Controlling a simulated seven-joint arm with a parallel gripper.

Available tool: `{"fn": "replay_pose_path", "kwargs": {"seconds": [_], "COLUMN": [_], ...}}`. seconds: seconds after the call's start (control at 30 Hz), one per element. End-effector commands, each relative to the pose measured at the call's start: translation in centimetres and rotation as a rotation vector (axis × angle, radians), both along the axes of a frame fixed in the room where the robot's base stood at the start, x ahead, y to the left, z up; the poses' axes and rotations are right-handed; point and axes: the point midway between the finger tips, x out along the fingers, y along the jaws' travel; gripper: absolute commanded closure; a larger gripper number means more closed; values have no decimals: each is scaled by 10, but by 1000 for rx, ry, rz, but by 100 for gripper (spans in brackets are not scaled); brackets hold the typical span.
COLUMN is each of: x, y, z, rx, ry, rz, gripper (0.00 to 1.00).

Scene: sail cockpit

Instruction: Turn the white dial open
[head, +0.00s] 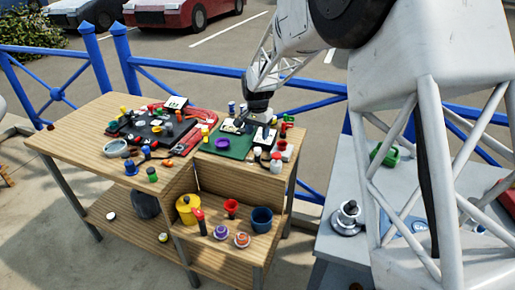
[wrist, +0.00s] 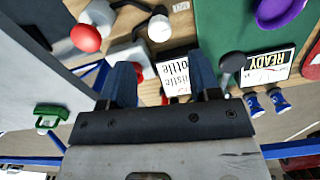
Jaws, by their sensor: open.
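My gripper (head: 254,129) is over the right part of the wooden bench, by the green mat (head: 238,149), apart from the knob on the grey table. In the wrist view my gripper (wrist: 162,77) is open, with a printed white card (wrist: 173,73) showing between its fingers.
The grey table (head: 325,240) also bears a green handle (head: 384,154). The bench holds a purple ring (head: 222,144), a red-topped white item (head: 276,163) and a crowded black board (head: 140,128). Its lower shelf holds a yellow pot (head: 188,206) and a blue cup (head: 262,218). Blue railings (head: 230,79) stand behind.

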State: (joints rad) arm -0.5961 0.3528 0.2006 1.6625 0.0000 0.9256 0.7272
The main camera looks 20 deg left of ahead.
Motion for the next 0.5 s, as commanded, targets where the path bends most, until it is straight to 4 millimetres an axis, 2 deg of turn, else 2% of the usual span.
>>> {"fn": "replay_pose_path", "kwargs": {"seconds": [0.17,0.5], "x": [0,0], "y": [0,0], "z": [-14,-54], "rx": [0,-1], "ry": [0,2], "rz": [0,0], "gripper": [43,43]}}
